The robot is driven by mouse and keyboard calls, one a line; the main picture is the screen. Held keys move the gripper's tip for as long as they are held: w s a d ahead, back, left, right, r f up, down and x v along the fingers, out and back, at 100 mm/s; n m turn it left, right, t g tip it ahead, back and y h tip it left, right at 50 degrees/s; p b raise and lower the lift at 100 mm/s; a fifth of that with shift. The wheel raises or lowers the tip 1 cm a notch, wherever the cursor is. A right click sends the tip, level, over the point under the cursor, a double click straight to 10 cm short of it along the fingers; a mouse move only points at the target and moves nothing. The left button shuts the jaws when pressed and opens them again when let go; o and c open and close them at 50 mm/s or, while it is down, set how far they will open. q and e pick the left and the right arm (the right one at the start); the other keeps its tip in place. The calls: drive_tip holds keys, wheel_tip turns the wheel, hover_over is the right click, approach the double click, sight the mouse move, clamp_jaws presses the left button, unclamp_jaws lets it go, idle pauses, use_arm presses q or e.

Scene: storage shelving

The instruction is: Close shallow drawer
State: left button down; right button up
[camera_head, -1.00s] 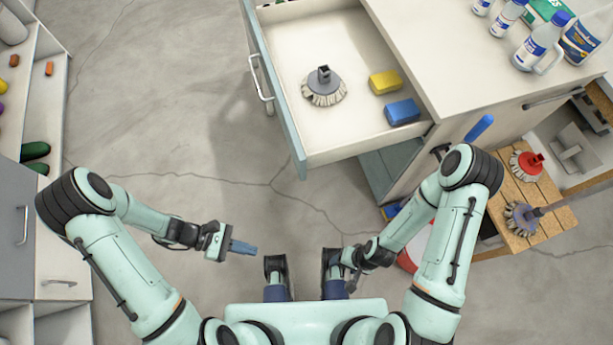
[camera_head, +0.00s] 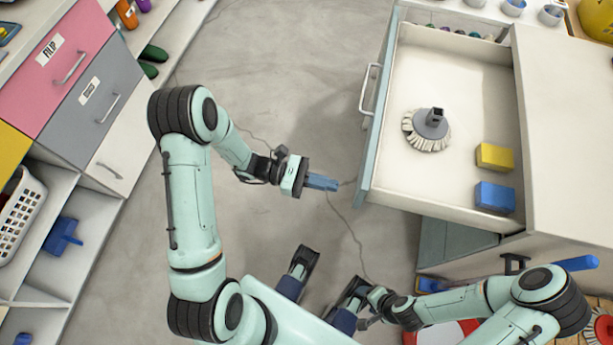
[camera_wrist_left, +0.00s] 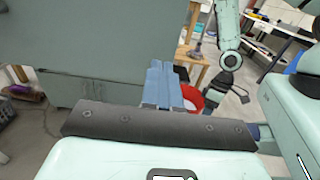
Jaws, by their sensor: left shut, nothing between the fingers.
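The shallow drawer (camera_head: 400,175) stands pulled out from the white cabinet at the right, with its grey-teal front (camera_head: 378,120) facing left. A metal handle (camera_head: 368,90) is on that front. Inside lie a round grey brush head (camera_head: 428,130), a yellow sponge (camera_head: 495,157) and a blue sponge (camera_head: 495,197). My left gripper (camera_head: 335,184) is shut and empty, just left of the front's lower end and apart from it in the head view. Its blue fingers (camera_wrist_left: 163,85) show beside a large grey-green panel in the left wrist view. My right gripper (camera_head: 366,322) is low near my base, its fingers unclear.
A drawer unit with pink (camera_head: 60,60) and grey (camera_head: 95,110) fronts stands at the left, with a white basket (camera_head: 22,215) on a shelf. Open concrete floor (camera_head: 285,90) lies between it and the drawer. A red bucket (camera_wrist_left: 192,98) shows in the left wrist view.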

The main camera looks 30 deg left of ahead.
use_arm(q)
drive_tip(key=shift+x, duration=2.25)
use_arm(e)
drive_tip(key=shift+w+d+f, duration=0.15)
drive_tip(key=shift+w+f, duration=0.1)
drive_tip(key=shift+w, duration=0.05)
